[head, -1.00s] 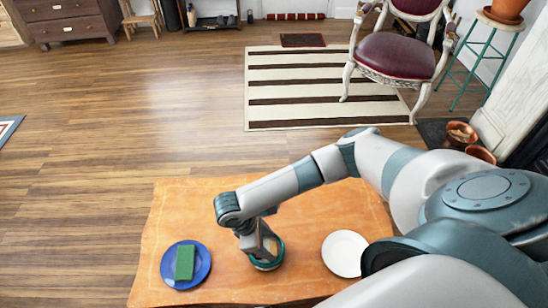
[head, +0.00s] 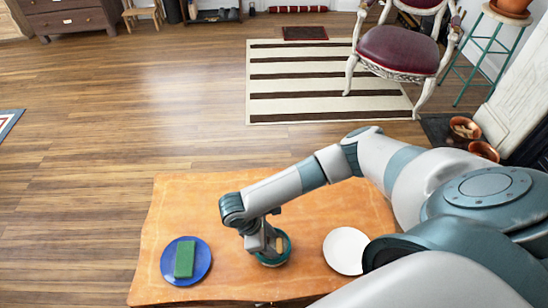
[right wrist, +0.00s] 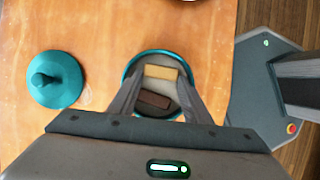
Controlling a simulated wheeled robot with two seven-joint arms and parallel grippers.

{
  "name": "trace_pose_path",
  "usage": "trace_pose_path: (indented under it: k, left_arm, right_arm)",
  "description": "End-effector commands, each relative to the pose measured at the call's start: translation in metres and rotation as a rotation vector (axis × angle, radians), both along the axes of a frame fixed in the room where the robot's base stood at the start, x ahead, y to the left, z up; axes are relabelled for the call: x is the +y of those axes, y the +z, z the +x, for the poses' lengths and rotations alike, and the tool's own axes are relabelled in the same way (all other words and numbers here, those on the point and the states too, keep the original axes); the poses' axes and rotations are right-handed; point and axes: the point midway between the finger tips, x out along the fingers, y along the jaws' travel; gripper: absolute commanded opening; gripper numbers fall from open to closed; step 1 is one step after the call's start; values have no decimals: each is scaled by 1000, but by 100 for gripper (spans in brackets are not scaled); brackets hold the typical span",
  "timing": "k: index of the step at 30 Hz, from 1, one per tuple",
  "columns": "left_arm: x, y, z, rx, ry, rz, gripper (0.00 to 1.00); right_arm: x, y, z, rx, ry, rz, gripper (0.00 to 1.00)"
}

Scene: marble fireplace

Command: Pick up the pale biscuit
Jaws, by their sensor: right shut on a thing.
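The pale biscuit (right wrist: 161,72) is a light tan bar between the tips of my right gripper (right wrist: 162,76) in the right wrist view. The gripper is shut on it, with a finger at each short end. A dark brown biscuit (right wrist: 154,98) lies beside it, nearer my palm. Both show within the rim of a teal-edged round dish (right wrist: 152,52). In the head view my right gripper (head: 268,245) points down into this dish (head: 286,254); how high the biscuit is above its floor I cannot tell. My left gripper is not in view.
On the wooden table (head: 190,215) a blue plate (head: 203,264) with a green sponge (head: 184,259) lies left of the dish. A white plate (head: 345,250) lies to the right. A teal knobbed lid (right wrist: 55,80) shows beside the dish in the right wrist view.

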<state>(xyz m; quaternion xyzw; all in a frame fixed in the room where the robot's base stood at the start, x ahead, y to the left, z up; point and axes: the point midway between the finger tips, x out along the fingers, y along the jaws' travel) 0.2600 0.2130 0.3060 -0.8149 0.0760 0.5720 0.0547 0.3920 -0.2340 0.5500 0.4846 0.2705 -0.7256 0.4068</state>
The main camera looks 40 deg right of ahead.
Motion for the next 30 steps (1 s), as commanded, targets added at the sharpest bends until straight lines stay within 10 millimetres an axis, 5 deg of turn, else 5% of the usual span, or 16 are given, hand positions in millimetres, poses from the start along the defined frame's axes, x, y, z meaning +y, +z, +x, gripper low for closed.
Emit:
trace_pose_path:
  k: [13, 30]
  left_arm:
    - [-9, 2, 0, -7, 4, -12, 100]
    - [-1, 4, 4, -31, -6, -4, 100]
  right_arm:
    - [1, 43, 2, -2, 1, 4, 13]
    - [-66, 102, -74, 0, 0, 1, 13]
